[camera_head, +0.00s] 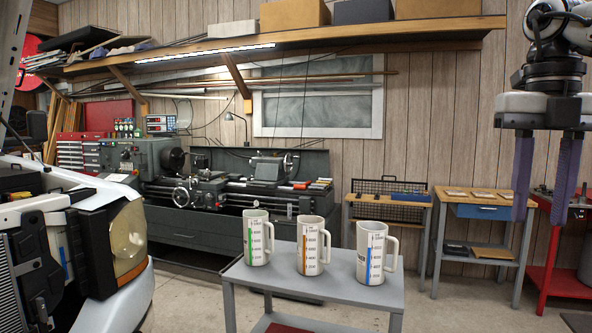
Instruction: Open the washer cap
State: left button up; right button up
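The front of a pickup with its engine bay exposed stands at the left edge, with a headlight (128,237) at its corner. I cannot make out a washer cap for certain; the bay is cut off by the frame edge. A small pale part with a blue strip (60,250) shows behind the headlight housing. My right gripper (540,221) hangs at the upper right, far from the truck. Its two purple fingers point down, spread apart with nothing between them. My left gripper is not seen.
A grey cart (310,284) in front carries three white jugs with green (257,238), orange (312,246) and blue (371,253) markings. A lathe (240,185) stands along the wall. A wooden-topped bench (480,205) and a red stand (565,275) are at right.

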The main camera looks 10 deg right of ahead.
aim_at(24, 194)
jog(key=u, duration=0.15)
jog(key=i, duration=1.95)
jog(key=u, duration=1.4)
jog(key=i, duration=1.05)
jog(key=u, duration=1.45)
jog(key=i, duration=0.2)
jog(key=u, duration=0.05)
